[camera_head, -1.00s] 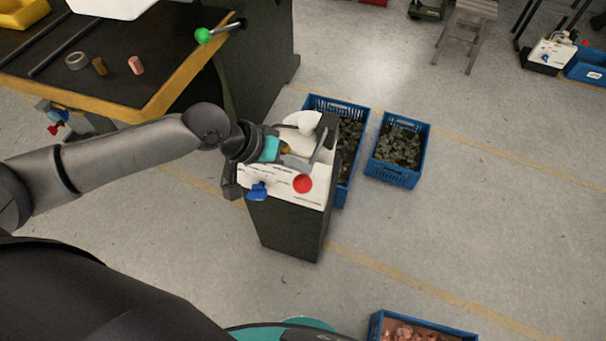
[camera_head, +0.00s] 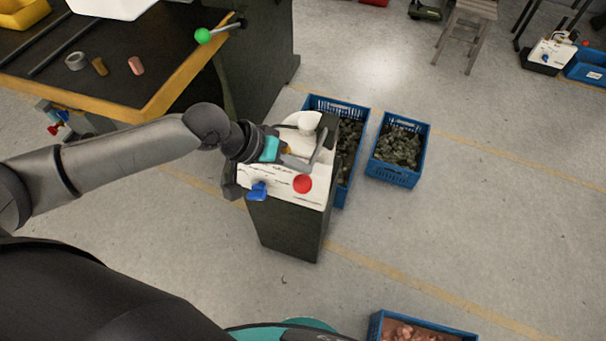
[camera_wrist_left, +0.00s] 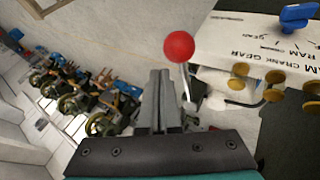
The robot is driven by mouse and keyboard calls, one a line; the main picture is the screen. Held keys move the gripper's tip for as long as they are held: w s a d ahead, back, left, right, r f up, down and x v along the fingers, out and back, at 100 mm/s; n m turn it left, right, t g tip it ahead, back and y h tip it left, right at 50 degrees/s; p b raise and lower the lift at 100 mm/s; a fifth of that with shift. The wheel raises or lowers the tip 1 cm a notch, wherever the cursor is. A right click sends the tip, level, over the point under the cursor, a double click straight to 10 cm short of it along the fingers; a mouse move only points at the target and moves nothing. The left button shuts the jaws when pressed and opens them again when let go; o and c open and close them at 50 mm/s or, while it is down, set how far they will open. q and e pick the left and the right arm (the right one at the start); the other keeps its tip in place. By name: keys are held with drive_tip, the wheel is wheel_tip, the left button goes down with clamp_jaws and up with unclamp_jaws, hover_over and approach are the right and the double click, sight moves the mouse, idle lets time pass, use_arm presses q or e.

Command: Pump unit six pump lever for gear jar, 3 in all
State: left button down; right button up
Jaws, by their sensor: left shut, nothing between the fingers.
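The pump unit (camera_head: 285,225) is a dark cabinet with a white labelled top. A blue selector knob (camera_head: 258,190) sits at its front left; the knob also shows in the left wrist view (camera_wrist_left: 296,15). The red ball of the pump lever (camera_head: 303,183) is at the top's front right. In the left wrist view the red ball (camera_wrist_left: 179,46) stands on a thin pale rod. My left gripper (camera_head: 318,150) is over the unit's top, shut and empty. Its fingers (camera_wrist_left: 160,80) lie beside the lever rod; I cannot tell whether they touch. My right gripper is out of view.
A white rounded part (camera_head: 305,121) is behind the gripper. Blue crates (camera_head: 398,175) of dark parts stand right of the unit, and another crate (camera_head: 375,325) is at the bottom. A dark table (camera_head: 120,85) is at the left.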

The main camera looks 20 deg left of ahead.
sight(297, 191)
use_arm(q)
drive_tip(key=shift+f, duration=0.2)
idle(0.4)
drive_tip(key=shift+f, duration=0.25)
drive_tip(key=shift+s+f+b, duration=0.25)
drive_tip(key=shift+f+b, duration=0.15)
drive_tip(key=shift+f, duration=0.7)
drive_tip(key=shift+s+f+b, duration=0.25)
drive_tip(key=shift+f+b, duration=0.1)
drive_tip(key=shift+f, duration=0.8)
drive_tip(key=shift+s+f+b, duration=0.25)
drive_tip(key=shift+f+b, duration=0.15)
drive_tip(key=shift+f, duration=0.7)
idle(2.2)
idle(0.5)
drive_tip(key=shift+w+r+p, duration=0.25)
drive_tip(key=shift+r+p, duration=1)
drive_tip(key=shift+w+r+p, duration=0.25)
drive_tip(key=shift+r+p, duration=0.95)
drive_tip(key=shift+r, duration=0.1)
drive_tip(key=shift+w+r+p, duration=0.25)
drive_tip(key=shift+r+p, duration=1)
